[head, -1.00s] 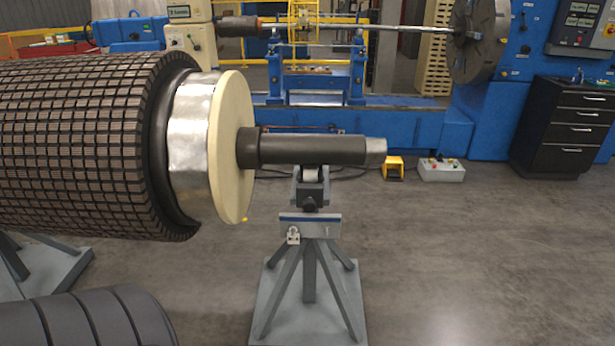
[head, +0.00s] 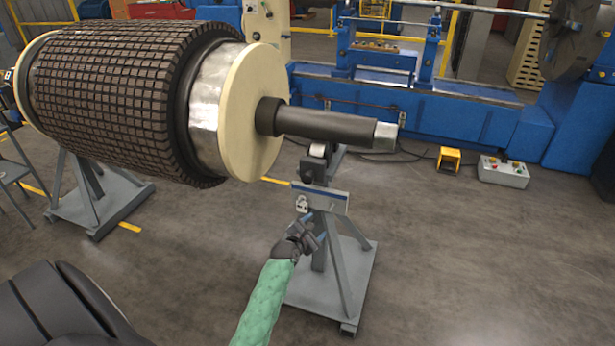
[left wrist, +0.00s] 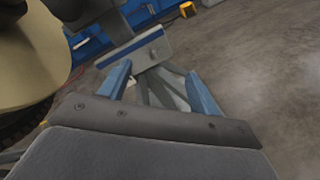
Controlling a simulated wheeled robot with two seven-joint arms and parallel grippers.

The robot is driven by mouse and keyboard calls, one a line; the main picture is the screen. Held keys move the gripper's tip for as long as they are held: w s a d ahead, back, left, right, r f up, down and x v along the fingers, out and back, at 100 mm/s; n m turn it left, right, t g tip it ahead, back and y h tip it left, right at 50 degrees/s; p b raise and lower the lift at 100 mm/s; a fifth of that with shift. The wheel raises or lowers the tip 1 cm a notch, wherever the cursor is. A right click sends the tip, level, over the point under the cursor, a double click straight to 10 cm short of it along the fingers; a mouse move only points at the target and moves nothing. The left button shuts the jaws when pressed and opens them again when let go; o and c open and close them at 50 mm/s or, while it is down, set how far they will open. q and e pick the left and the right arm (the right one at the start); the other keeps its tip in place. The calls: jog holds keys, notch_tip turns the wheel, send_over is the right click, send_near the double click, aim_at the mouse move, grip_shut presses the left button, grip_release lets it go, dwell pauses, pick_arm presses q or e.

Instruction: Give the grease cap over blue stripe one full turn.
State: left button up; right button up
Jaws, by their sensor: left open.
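A grey stand (head: 335,205) holds up the dark shaft of a big roller. Its upper plate carries a blue stripe (head: 322,190), which also shows in the left wrist view (left wrist: 143,48). A small dark round knob (head: 307,180), likely the grease cap, sits just above the stripe. It cannot be made out in the wrist view. My left gripper (head: 311,228) is open and empty, below and in front of the plate, apart from the cap. Its two blue fingers (left wrist: 157,80) point toward the stand. My right gripper is not in view.
The studded roller (head: 115,95) with its cream end disc (head: 253,110) lies above and left of the stand. A small padlock-like part (head: 302,203) is on the plate. The floor right of the stand is clear; a grey box (head: 503,171) stands farther back.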

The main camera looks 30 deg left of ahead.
aim_at(306, 179)
pick_arm(q)
jog(key=w+a+r+n+t+y, duration=0.1)
jog(key=a+r+n, duration=0.2)
jog(key=w+a+r+n+y, duration=0.1)
jog(key=w+a+r+n, duration=0.1)
jog(key=r+n, duration=0.1)
jog(key=w+a+r+n+t+y+p, duration=0.1)
jog(key=a+r+n, duration=0.2)
jog(key=shift+w+a+r+t, duration=0.3)
jog(key=shift+w+a+r, duration=0.05)
jog(key=shift+r, duration=0.05)
jog(key=p+x, duration=0.2)
jog(key=x, duration=0.4)
jog(key=shift+w+a, duration=0.15)
jog(key=shift+w+f, duration=0.1)
jog(key=shift+w, duration=0.3)
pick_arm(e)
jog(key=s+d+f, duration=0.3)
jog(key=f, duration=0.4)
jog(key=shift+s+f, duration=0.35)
pick_arm(q)
jog(key=c, duration=1)
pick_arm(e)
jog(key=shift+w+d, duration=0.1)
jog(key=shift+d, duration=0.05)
